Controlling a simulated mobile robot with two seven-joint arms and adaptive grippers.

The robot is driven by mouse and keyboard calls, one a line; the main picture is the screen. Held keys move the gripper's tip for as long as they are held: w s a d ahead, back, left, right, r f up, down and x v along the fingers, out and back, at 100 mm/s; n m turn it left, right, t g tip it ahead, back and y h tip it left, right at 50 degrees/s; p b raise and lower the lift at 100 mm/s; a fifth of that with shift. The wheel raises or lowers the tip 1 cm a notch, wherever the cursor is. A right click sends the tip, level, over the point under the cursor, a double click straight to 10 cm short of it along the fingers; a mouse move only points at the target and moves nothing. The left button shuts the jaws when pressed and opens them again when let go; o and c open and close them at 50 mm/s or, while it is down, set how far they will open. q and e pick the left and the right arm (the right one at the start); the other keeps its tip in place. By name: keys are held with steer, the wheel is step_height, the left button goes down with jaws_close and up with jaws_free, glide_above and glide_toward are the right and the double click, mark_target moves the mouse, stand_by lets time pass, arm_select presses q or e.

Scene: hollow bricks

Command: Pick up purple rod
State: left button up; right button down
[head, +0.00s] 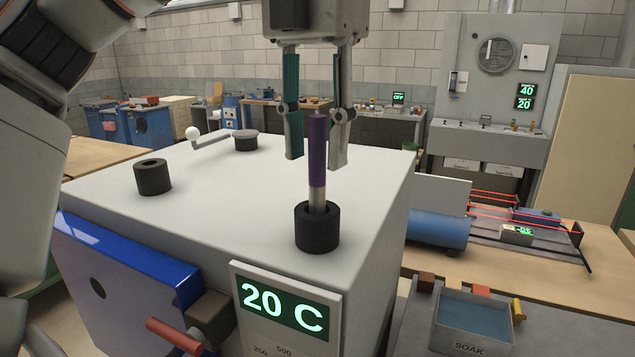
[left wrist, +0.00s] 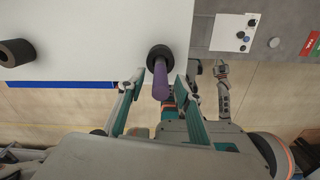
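The purple rod (head: 317,150) stands upright in a black collar (head: 317,230) on top of a white box-shaped cabinet. Its upper part is purple and its lower part is bare grey. My left gripper (head: 316,163) points down from above with its two fingers apart. The rod's upper part is between the fingers, with gaps visible; I see no grip on it. In the left wrist view the rod (left wrist: 160,80) also shows between the two spread fingers, with the collar (left wrist: 159,55) beyond it. What looks like my right gripper (left wrist: 220,70) is small there, and its opening is unclear.
Another black hollow collar (head: 152,177) and a capped one (head: 245,140) stand on the cabinet top (head: 240,190). A white-knobbed lever (head: 207,137) is near the capped one. A green "20 C" display (head: 283,308) is on the front. The top around the rod's collar is clear.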

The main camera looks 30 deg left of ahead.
mark_target(318, 184)
arm_select(q)
steer(key=f, duration=0.3)
steer(key=shift+w+f, duration=0.2)
steer(key=shift+w, duration=0.05)
jaws_close()
steer(key=shift+r, duration=0.2)
step_height(318, 184, up, 20)
steer(key=shift+f, duration=0.15)
stand_by(0.6)
